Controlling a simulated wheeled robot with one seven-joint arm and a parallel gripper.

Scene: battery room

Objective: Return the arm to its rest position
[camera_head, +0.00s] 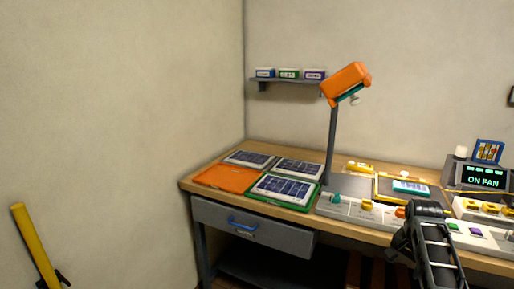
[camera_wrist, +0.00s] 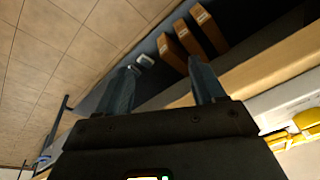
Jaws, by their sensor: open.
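In the head view, part of my arm (camera_head: 428,240) shows at the lower right, in front of the workbench's front edge. Its gripper end cannot be made out there. In the wrist view, my gripper (camera_wrist: 163,90) has its two fingers spread apart. Nothing is between the fingers. Beyond them are the tiled floor (camera_wrist: 50,60) and a dark shelf under the bench with several brown boxes (camera_wrist: 180,55).
A grey drawer (camera_head: 275,237) is below. A yellow post (camera_head: 36,248) stands at left. The floor in the wrist view looks clear.

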